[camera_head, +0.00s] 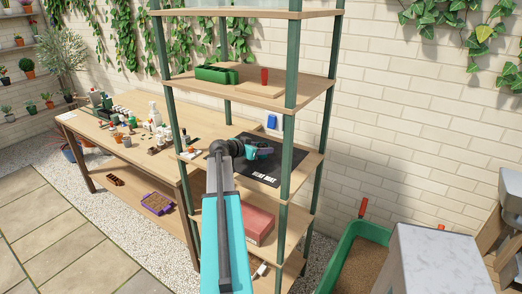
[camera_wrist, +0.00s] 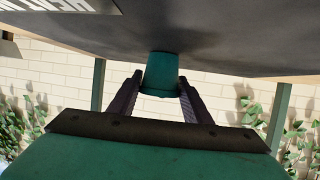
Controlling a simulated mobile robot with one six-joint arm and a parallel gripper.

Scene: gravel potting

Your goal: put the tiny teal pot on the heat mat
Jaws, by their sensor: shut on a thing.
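The tiny teal pot (camera_wrist: 162,76) is between the two dark fingers of my gripper (camera_wrist: 160,82) in the wrist view, and the fingers are shut on it. The black heat mat (camera_head: 287,163) with white lettering lies on a middle shelf. My gripper (camera_head: 262,152) is over the mat in the head view. The mat (camera_wrist: 225,45) fills the top of the wrist view, which appears upside down. The pot overlaps the mat's dark surface there. I cannot tell whether it touches the mat. My gripper partly hides the pot in the head view.
Green shelf posts (camera_head: 287,145) stand around the mat's shelf. The shelf above holds a green tray (camera_head: 216,74) and a red pot (camera_head: 264,77). A red box (camera_head: 258,224) sits below. The workbench (camera_head: 130,142) at left is cluttered. Bare mat shows around my gripper.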

